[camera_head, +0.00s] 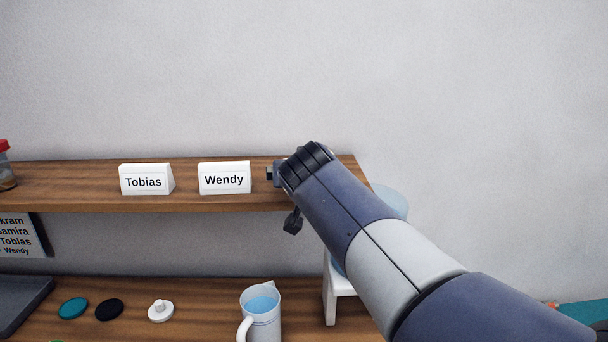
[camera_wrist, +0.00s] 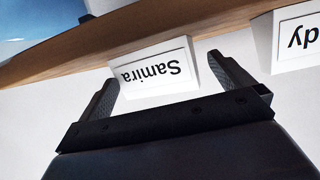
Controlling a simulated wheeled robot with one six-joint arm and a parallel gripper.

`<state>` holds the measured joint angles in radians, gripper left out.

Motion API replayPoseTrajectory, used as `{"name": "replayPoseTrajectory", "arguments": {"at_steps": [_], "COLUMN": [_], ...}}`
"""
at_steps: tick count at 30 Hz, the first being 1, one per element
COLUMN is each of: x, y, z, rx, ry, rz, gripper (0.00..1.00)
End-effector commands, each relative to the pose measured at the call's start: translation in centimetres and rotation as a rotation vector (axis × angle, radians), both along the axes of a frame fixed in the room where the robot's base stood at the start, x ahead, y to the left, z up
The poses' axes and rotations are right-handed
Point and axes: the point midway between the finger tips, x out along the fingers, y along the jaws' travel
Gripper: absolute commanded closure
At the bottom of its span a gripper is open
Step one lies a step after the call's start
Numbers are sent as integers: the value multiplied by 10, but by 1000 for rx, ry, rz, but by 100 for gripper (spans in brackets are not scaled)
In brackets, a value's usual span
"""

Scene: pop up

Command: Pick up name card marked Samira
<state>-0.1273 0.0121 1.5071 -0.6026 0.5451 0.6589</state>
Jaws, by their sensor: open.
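The white name card marked Samira (camera_wrist: 156,72) shows upside down in the wrist view, at the edge of the wooden shelf. My gripper (camera_wrist: 162,74) is open, with one finger on each side of this card. Gaps show beside the card, and I cannot tell whether either finger touches it. In the head view my arm covers the shelf's right end, and the Samira card is hidden there.
On the upper shelf (camera_head: 70,187), the Wendy card (camera_head: 224,179) stands close beside my gripper, with the Tobias card (camera_head: 146,180) farther left. Below are a jug (camera_head: 261,316), several small discs and a list of names (camera_head: 20,236).

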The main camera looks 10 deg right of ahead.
Motion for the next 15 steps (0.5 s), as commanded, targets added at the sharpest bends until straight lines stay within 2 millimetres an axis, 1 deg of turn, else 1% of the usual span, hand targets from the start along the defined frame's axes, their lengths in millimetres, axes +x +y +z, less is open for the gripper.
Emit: {"name": "replayPoseTrajectory", "arguments": {"at_steps": [1, 3, 6, 15], "x": [7, 15, 22, 25], "y": [-1, -3, -4, -4], "z": [-3, -6, -10, -11], "rx": [1, 0, 0, 1], "ry": [5, 3, 2, 0], "rz": [-1, -2, -1, 0], "gripper": [0, 0, 0, 1]}}
